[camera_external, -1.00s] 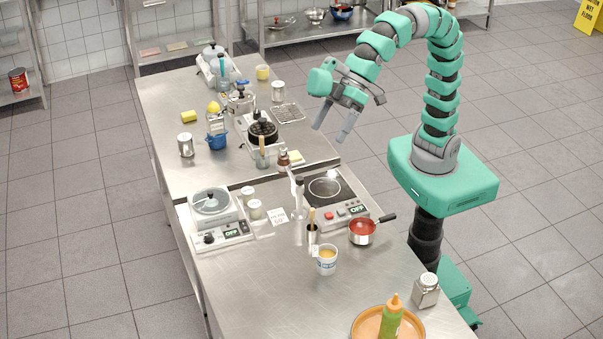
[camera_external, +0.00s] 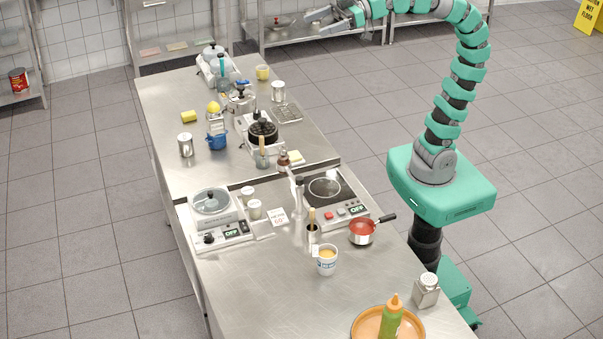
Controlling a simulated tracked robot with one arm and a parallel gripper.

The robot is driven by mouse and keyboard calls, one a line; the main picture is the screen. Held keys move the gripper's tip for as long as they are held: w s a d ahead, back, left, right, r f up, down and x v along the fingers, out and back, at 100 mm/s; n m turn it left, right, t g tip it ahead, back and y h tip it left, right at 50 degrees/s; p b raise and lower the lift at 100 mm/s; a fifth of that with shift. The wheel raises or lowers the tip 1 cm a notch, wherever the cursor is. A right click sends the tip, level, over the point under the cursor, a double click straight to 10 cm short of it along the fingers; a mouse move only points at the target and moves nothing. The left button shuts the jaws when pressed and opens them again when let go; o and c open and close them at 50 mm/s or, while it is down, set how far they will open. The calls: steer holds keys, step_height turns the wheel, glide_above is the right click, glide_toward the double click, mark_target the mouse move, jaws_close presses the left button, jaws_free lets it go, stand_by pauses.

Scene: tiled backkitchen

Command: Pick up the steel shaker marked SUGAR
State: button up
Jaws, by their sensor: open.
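Several steel containers could be the shaker, and I cannot read SUGAR on any of them. One steel shaker (camera_external: 426,291) with a perforated top stands upright at the right front edge of the near table. A steel canister (camera_external: 186,145) stands on the left of the far table, and another steel canister (camera_external: 279,92) stands at its right side. My gripper (camera_external: 312,23) is high at the top of the picture, beyond the tables. It is open and empty, its fingers pointing left, far from all three.
Beside the near shaker is an orange tray (camera_external: 418,322) with a green bottle (camera_external: 391,318). A red pan (camera_external: 362,232), a cup (camera_external: 326,261) and an induction hob (camera_external: 330,193) stand further back. The near table's left front is clear.

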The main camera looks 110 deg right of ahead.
stand_by(0.3)
steer(key=w+a+f+n+b, duration=0.25)
steer(key=w+f, duration=0.35)
steer(key=f, duration=0.6)
steer(key=w+a+f+n+y+b, duration=0.1)
steer(key=w+a+f+y+b, duration=0.1)
steer(key=a+f, duration=0.3)
steer(key=n+g+y+b, duration=0.7)
steer(key=n+g+y, duration=0.5)
steer(key=g, duration=0.1)
glide_toward(429, 282)
steer(key=a+f, duration=0.1)
steer(key=a+f+b, duration=0.1)
steer(key=a, duration=0.1)
steer(key=shift+s+f, duration=0.3)
steer(key=shift+f, duration=0.1)
steer(key=shift+w+b+x, duration=0.2)
steer(key=shift+b+x, duration=1.05)
steer(key=shift+x, duration=1.75)
steer(key=shift+d+r, duration=0.1)
steer(key=shift+r, duration=0.05)
steer(key=c, duration=1.2)
